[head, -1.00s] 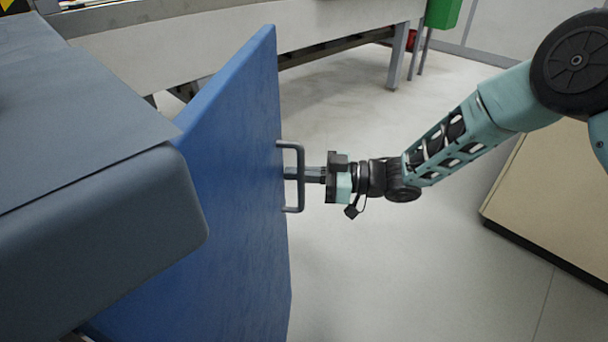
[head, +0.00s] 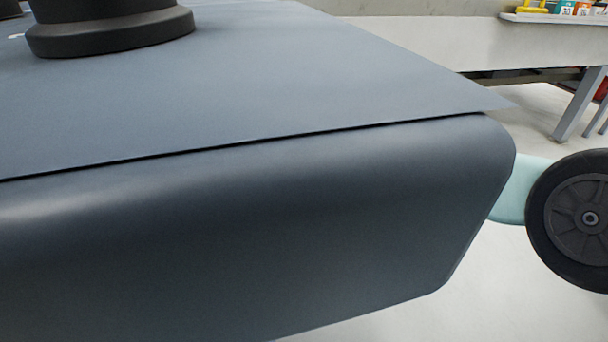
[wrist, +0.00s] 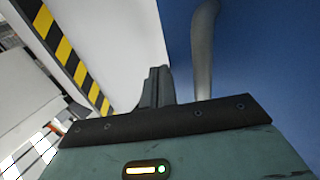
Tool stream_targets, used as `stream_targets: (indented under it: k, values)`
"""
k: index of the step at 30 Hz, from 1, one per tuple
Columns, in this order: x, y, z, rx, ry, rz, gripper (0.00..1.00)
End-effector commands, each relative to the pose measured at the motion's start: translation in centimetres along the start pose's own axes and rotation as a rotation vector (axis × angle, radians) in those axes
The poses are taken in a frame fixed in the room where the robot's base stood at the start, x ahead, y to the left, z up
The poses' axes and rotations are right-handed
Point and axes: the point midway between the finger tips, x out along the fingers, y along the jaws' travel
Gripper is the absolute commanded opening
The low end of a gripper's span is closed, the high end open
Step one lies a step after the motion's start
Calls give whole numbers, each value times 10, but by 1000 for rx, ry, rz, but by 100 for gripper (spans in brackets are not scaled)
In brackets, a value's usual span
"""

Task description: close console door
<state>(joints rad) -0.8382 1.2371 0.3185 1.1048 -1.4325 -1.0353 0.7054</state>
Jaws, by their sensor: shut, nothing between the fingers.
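The blue console door (wrist: 265,60) fills the right side of the wrist view. Its grey bar handle (wrist: 203,50) stands out from the door face. My gripper (wrist: 158,75) is shut and empty. Its fingers are just left of the handle in the wrist view, apart from it in the picture; I cannot tell whether they touch it.
A black-and-yellow striped edge (wrist: 62,45) runs beside a pale panel (wrist: 120,40) left of the fingers. In the head view a long pale bench (head: 430,42) stands at the back, with a shelf of small bottles (head: 565,8) at upper right. Light floor shows at the right.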

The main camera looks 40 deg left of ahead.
Motion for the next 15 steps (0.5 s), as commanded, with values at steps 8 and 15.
stream_targets:
  k: [8, 15]
  values:
    - [27, -12, 0, 0, -1, 1, 0]
    - [31, -15, 0, 1, 0, -1, 0]
